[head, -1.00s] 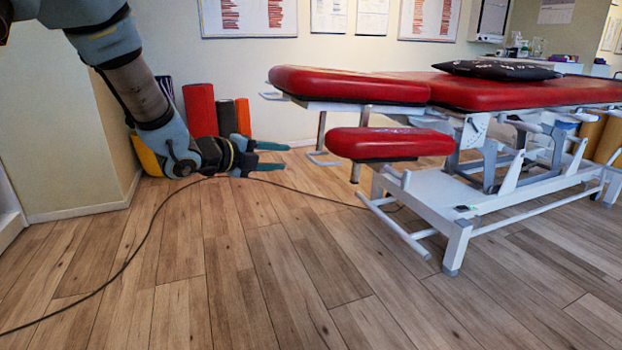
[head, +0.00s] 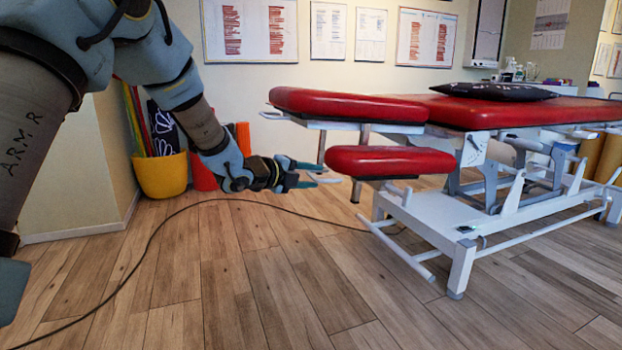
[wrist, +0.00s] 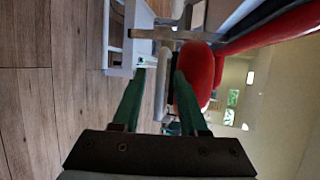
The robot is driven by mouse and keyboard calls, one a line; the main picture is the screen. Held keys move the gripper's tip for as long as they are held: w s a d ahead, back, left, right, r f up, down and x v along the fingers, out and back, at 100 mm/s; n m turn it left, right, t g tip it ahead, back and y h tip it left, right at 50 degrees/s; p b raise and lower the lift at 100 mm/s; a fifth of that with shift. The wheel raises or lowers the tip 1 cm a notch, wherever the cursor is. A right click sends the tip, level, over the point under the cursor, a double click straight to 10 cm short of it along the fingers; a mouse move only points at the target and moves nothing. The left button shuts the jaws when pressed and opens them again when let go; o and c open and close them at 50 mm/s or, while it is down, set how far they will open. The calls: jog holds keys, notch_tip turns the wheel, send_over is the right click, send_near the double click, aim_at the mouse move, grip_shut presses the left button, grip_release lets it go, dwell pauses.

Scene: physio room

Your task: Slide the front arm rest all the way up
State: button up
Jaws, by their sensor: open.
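The front arm rest (head: 390,160) is a red padded cushion on a light frame, set below the raised red head section (head: 345,104) of the treatment table. A vertical grey post (head: 321,146) drops from the head section to the left of the cushion. My gripper (head: 306,175) is open just left of the arm rest, at about its height, with its tips overlapping the post's lower end. In the wrist view, my gripper's green fingers (wrist: 160,74) are apart, and the red pad (wrist: 200,72) is close beyond the right finger. I cannot tell whether they touch.
The table's white base frame (head: 440,222) stands below and right of the arm rest. A dark pillow (head: 495,91) lies on top. A black cable (head: 150,240) crosses the wooden floor. A yellow pot (head: 160,175) stands behind my arm.

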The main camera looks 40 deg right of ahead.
jog(key=shift+c, duration=0.4)
grip_shut()
dwell(0.9)
